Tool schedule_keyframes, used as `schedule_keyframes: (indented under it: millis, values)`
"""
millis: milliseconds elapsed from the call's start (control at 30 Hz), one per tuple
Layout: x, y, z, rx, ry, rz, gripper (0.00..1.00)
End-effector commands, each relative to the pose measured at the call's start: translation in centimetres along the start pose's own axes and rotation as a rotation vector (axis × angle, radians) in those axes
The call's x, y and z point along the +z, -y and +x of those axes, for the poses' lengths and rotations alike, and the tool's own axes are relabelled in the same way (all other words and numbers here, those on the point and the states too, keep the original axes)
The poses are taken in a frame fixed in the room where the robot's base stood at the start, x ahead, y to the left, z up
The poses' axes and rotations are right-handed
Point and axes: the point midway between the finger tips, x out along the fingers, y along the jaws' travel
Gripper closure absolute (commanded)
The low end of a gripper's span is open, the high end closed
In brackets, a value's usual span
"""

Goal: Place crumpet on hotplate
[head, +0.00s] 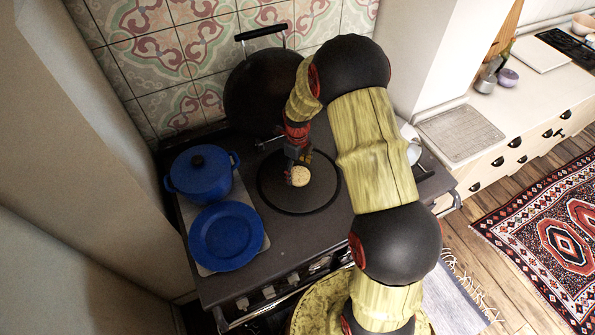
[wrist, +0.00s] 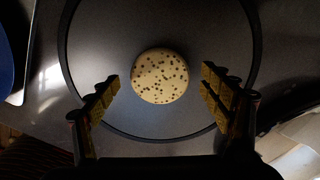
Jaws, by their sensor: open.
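The crumpet (wrist: 160,76) is round and pale with dark holes on top. It lies on the round dark hotplate (wrist: 92,105), inside its raised rim, in the wrist view. The head view also shows the crumpet (head: 299,176) on the left-middle part of the hotplate (head: 318,202). My gripper (wrist: 160,95) is open, with one finger on each side of the crumpet and a visible gap to both. In the head view my gripper (head: 298,160) is just above the hotplate, beside the crumpet, and partly hides it.
A blue pot (head: 200,178) and a blue plate (head: 226,238) stand left of the hotplate on the stove top. A large dark pan (head: 250,95) leans on the tiled wall behind. The right-hand counter holds a tray (head: 460,133).

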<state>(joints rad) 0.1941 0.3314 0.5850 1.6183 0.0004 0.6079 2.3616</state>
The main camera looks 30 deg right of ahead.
Motion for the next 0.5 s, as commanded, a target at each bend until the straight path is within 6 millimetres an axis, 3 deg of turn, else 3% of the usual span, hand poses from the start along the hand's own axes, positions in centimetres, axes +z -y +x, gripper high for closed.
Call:
schedule_keyframes:
  millis: [300,500]
  values:
    - [0.1,0.1,-6.6,-0.003,0.003,0.000,0.20]
    - [0.0,0.0,-9.5,-0.001,0.001,0.000,0.20]
